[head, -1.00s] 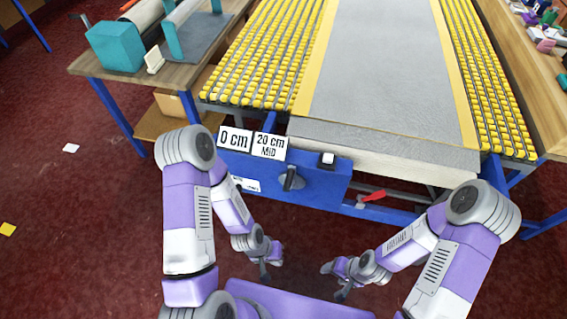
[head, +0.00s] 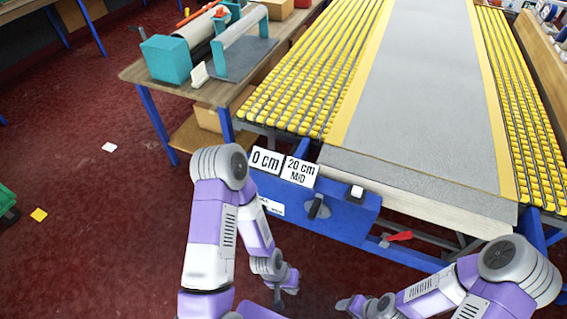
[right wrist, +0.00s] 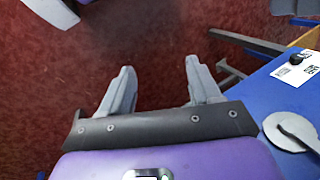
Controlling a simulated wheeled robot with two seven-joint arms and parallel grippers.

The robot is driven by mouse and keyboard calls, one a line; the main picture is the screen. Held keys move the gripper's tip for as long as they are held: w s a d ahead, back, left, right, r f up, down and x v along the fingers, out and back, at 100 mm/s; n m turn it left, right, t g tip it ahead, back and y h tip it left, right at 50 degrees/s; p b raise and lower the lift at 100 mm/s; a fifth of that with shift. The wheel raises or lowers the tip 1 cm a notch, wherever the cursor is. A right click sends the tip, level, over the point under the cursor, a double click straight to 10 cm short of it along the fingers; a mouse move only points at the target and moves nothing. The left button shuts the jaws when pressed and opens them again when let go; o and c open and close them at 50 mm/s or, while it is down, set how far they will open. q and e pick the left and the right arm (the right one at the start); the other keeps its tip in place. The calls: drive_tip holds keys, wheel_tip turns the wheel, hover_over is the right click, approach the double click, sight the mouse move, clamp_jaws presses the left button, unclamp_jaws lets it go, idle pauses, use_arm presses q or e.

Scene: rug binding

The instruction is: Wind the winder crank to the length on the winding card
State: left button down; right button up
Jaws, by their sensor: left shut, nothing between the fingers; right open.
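A teal winder (head: 168,60) with rollers stands on the wooden side table at the upper left of the head view. An orange-red bar (head: 196,16), perhaps its crank, shows at its far end. A small pale card (head: 199,75) stands in front of the winder; I cannot read any writing on it. My left gripper (head: 279,299) is shut and empty, low in front of the blue panel and far from the winder. My right gripper (head: 343,304) is at the bottom of the head view; in the right wrist view (right wrist: 160,85) it is open and empty.
Red floor at left is mostly clear.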

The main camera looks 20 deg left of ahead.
idle(0.8)
drive_tip(key=shift+w, duration=0.1)
drive_tip(key=shift+c, duration=1)
drive_tip(key=m+t+y+b, duration=0.1)
drive_tip(key=m+t+y, duration=0.5)
drive_tip(key=t, duration=0.5)
approach(315, 210)
wheel_tip(315, 210, down, 2)
drive_tip(key=w+a+n+y, duration=0.1)
drive_tip(key=w+a, duration=0.1)
drive_tip(key=w, duration=0.1)
drive_tip(key=b+x, duration=0.1)
drive_tip(key=x, duration=0.6)
drive_tip(key=shift+f, duration=0.15)
clamp_jaws()
